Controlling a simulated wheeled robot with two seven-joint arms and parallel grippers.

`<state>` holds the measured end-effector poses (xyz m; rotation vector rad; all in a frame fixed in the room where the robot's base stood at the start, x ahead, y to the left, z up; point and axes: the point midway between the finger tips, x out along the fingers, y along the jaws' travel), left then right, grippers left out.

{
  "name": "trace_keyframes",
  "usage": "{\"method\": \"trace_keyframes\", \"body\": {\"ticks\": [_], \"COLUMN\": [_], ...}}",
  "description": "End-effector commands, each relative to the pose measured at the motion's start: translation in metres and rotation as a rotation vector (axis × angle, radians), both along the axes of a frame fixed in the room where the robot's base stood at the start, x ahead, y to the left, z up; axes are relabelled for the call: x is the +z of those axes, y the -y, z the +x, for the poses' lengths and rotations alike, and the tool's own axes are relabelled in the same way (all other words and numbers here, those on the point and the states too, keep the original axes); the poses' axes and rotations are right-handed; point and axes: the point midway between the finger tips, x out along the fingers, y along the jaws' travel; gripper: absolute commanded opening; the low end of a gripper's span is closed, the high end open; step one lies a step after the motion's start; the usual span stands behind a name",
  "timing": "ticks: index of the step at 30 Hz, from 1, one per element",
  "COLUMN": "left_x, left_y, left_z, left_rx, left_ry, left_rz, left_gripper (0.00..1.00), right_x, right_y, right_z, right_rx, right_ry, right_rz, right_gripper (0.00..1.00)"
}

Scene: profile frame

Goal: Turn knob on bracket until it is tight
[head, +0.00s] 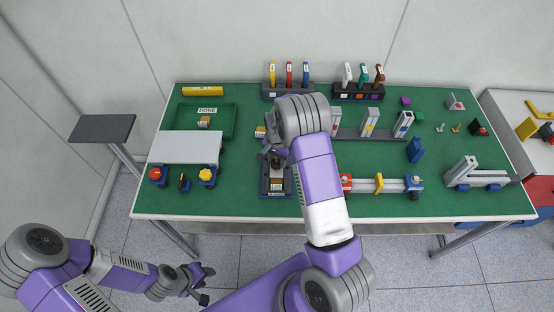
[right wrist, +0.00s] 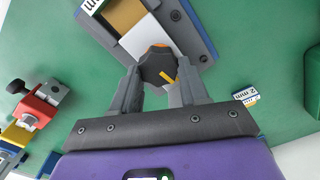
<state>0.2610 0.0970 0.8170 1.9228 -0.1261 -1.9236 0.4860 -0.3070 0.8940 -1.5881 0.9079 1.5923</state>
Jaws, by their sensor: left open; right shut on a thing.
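The bracket (head: 277,189) is a dark plate with a tan block and a label, at the front middle of the green table. In the right wrist view the bracket (right wrist: 185,18) shows its grey plate, tan block and pale part. The knob (right wrist: 157,66) is dark with an orange mark and sits at the bracket's near end. My right gripper (right wrist: 157,88) is shut on the knob, one finger on each side; in the head view my right gripper (head: 273,154) is partly hidden by its arm. My left gripper (head: 205,283) is open and empty, low in front of the table.
A clamp rail (head: 385,185) with red and blue ends lies right of the bracket. A white panel (head: 185,148), coloured knobs (head: 182,180) and a green DONE tray (head: 207,107) are at left. Tool racks (head: 358,91) stand at the back. Green surface (head: 460,150) is partly clear at right.

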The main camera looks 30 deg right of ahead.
Motion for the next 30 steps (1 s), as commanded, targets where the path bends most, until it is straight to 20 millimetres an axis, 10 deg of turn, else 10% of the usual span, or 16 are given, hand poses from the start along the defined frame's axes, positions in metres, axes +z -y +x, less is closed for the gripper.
{"method": "trace_keyframes", "body": {"ticks": [23,24,30], "left_x": [-0.001,-0.001,-0.0011], "left_y": [0.0,0.0,0.0], "left_z": [-0.0001,-0.0001,0.0], "left_rx": [0.0,0.0,0.0], "left_ry": [0.0,0.0,0.0], "left_rz": [0.0,0.0,0.0], "left_gripper": [0.42,0.42,0.42], "right_x": [0.002,0.002,0.0012], "right_y": [0.0015,0.0015,0.001], "right_z": [0.0017,0.0017,0.0008], "right_rx": [-0.107,-0.107,-0.106], "right_ry": [0.007,0.007,0.004], "right_rz": [-0.003,-0.003,-0.002], "right_gripper": [0.14,0.47,0.7]}}
